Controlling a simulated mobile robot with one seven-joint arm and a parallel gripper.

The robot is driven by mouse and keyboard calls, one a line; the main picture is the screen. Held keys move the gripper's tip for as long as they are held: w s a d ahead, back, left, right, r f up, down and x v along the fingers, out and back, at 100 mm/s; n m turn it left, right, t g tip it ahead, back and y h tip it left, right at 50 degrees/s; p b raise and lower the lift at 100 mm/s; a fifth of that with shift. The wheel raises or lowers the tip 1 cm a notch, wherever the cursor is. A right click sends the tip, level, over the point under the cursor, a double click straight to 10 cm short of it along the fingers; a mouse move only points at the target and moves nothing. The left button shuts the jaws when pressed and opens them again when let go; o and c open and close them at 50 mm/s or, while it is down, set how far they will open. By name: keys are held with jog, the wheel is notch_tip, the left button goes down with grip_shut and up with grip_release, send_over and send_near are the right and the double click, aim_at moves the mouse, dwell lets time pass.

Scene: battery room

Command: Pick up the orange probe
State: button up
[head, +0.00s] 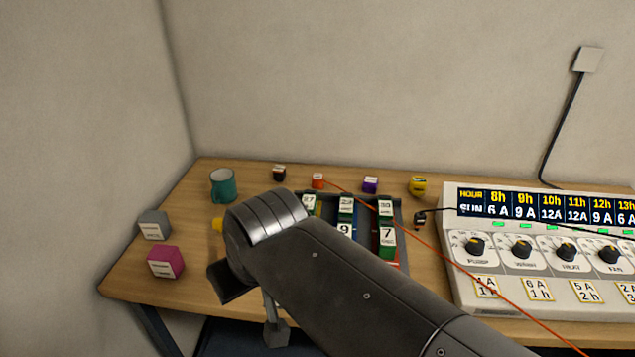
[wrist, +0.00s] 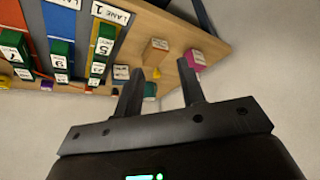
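The orange probe (head: 318,181) appears as a small orange block with a pale label near the back of the wooden table in the head view. A thin orange cable runs from it across the tray to the lower right. My gripper (wrist: 160,74) is open in the wrist view, its two dark fingers apart with nothing held between them. In the head view my arm hides most of it. It is apart from the probe, on the near side of the table. I cannot make out the probe for certain in the wrist view.
A tray with numbered green blocks (head: 387,235) stands in front of the probe. A dark block (head: 279,173) and a purple block (head: 370,185) flank it. A teal mug (head: 223,185) and pink cube (head: 165,262) stand left. A control panel (head: 465,285) fills the right.

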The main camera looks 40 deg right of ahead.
jog(key=shift+o, duration=0.3)
jog(key=o, duration=0.5)
jog(key=w+d+r+n+g, duration=0.1)
jog(key=w+d+r, duration=0.2)
jog(key=w, duration=0.5)
jog(key=w+d+r+n+g, duration=0.1)
jog(key=w+d+r, duration=0.3)
jog(key=w, duration=0.4)
jog(key=n+y, duration=0.3)
jog(key=n, duration=0.4)
send_over(319, 176)
jog(key=s+d, duration=0.2)
jog(key=s, duration=0.1)
notch_tip(319, 176, down, 20)
jog(key=x, duration=1)
jog(key=shift+d+f, duration=0.1)
jog(key=shift+f, duration=0.05)
